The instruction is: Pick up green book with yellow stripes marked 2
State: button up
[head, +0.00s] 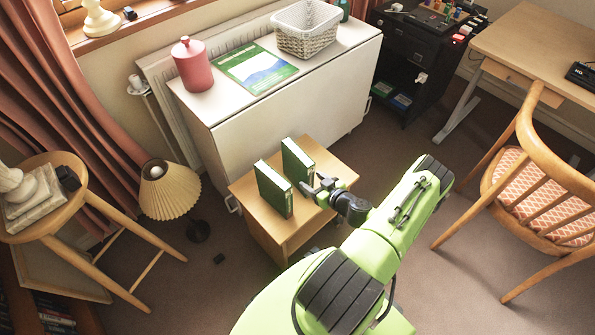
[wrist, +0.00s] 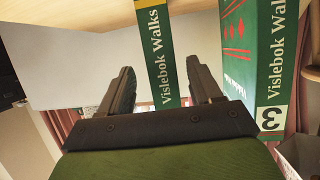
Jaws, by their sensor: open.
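Two green books stand upright and apart on a small wooden cabinet (head: 330,157). The right one (head: 299,163) appears to be the book in the middle of the wrist view (wrist: 163,65), with "Vislebok Walks" on its spine and a yellow band at the picture's top. No number shows on it; its lower part in the picture is hidden behind my gripper. The other book (head: 272,192) shows at the wrist view's right (wrist: 270,60), marked 3 with red marks. My gripper (head: 316,187) is open and empty beside the right book; in the wrist view its fingers (wrist: 163,88) frame that spine.
A white cabinet (head: 300,103) stands behind, with a red canister (head: 192,65), a green booklet (head: 255,68) and a basket (head: 306,30) on top. A lamp (head: 170,190) stands left and a wooden chair (head: 540,190) right. Floor between chair and wooden cabinet is clear.

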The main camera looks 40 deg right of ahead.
aim_at(298, 168)
jog(key=b+x, duration=0.1)
jog(key=x, duration=0.3)
jog(key=shift+w+a+f+b, duration=0.1)
jog(key=shift+w+b, duration=0.3)
grip_shut()
